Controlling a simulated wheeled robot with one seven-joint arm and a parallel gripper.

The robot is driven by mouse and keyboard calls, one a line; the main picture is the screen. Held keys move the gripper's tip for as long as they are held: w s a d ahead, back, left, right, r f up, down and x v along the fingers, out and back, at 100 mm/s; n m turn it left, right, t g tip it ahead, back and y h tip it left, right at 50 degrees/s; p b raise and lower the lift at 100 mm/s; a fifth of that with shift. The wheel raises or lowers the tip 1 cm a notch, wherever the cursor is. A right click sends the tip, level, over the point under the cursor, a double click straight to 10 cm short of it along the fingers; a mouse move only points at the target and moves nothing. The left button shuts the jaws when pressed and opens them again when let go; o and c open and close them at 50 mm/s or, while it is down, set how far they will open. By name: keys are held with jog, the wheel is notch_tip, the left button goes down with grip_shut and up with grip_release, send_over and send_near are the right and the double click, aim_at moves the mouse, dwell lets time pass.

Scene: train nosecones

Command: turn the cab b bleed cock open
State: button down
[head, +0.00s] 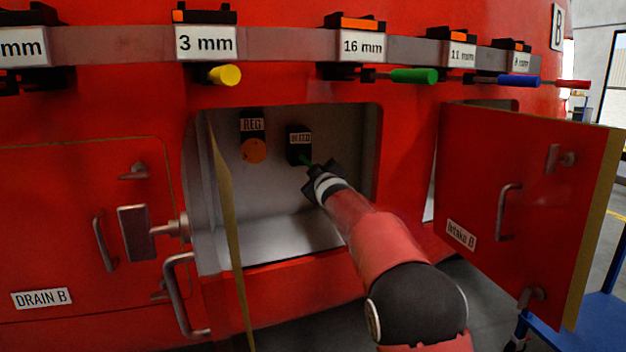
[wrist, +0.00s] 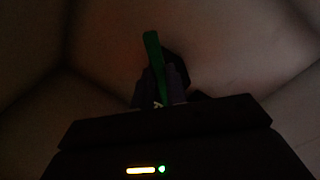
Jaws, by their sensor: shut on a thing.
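The bleed cock is a black block labelled BLEED (head: 299,141) with a green lever, on the back wall of an open compartment in the red nosecone. Its green lever (wrist: 153,50) shows in the wrist view, slanting up and slightly left from between the fingers. My gripper (head: 312,168) reaches into the compartment from the lower right and is shut on the green lever. In the wrist view my gripper (wrist: 162,88) has a finger on each side of the lever. The picture there is dark, and the lever's lower end is hidden by the gripper.
An orange knob (head: 254,150) under the REG label is left of the cock. The door labelled Intake B (head: 480,190) stands open at right; another door (head: 225,210) stands edge-on at left. A rail of coloured-handled tools (head: 290,44) runs above. A blue cart (head: 598,310) is at lower right.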

jog(key=shift+w+d+r+n+p, duration=0.1)
jog(key=shift+d+r+n+p, duration=0.3)
jog(key=shift+n, duration=1.15)
jog(key=shift+w+d+r+n+p, duration=0.1)
jog(key=shift+r+n, duration=0.65)
jog(key=shift+n, duration=0.75)
jog(key=shift+d+r+n+p, duration=0.2)
jog(key=shift+r+n, duration=0.35)
jog(key=shift+n, duration=1)
jog(key=c, duration=1.4)
grip_release()
jog(key=b+v, duration=0.4)
jog(key=v, duration=0.4)
jog(key=shift+r, duration=0.1)
